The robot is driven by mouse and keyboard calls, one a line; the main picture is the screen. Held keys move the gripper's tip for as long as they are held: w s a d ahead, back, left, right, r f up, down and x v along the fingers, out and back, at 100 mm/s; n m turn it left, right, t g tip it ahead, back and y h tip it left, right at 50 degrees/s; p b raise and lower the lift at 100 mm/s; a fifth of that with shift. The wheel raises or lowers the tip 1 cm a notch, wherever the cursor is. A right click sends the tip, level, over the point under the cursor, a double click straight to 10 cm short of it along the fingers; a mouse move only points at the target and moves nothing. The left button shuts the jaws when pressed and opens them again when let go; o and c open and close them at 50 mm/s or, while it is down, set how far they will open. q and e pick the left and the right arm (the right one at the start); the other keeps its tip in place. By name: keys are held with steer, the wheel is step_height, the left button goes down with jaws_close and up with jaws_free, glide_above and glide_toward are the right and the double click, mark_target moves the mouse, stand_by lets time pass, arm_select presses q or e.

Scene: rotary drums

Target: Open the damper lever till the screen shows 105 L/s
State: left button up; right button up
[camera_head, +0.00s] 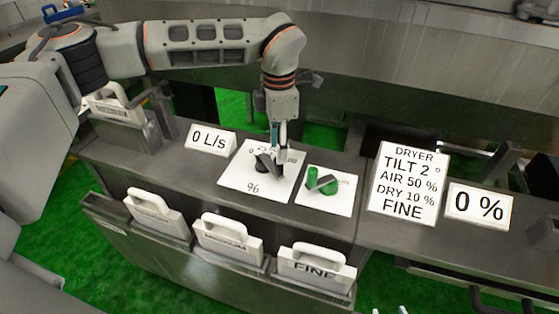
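A small screen (210,140) on the grey bench reads 0 L/s. To its right a white plate (240,178) with scale marks carries a dark lever (264,164). My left gripper (278,152) points down over this plate, with its fingertips at the lever. I see the fingers nearly edge-on, so their gap, and whether they touch the lever, cannot be told. The gripper hides part of the scale. A second white plate (342,200) to the right carries a green knob (322,182). My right gripper cannot be made out.
A sign (407,181) reads DRYER, TILT 2°, AIR 50 %, DRY 10 %, FINE. Another screen (479,204) reads 0 %. Handled bins, including one marked FINE (316,268), line the bench front. Another handled bin (117,106) stands at the left. The floor is green.

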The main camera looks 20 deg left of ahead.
mark_target(270, 162)
arm_select(q)
step_height(270, 162, down, 6)
stand_by(0.4)
jaws_close()
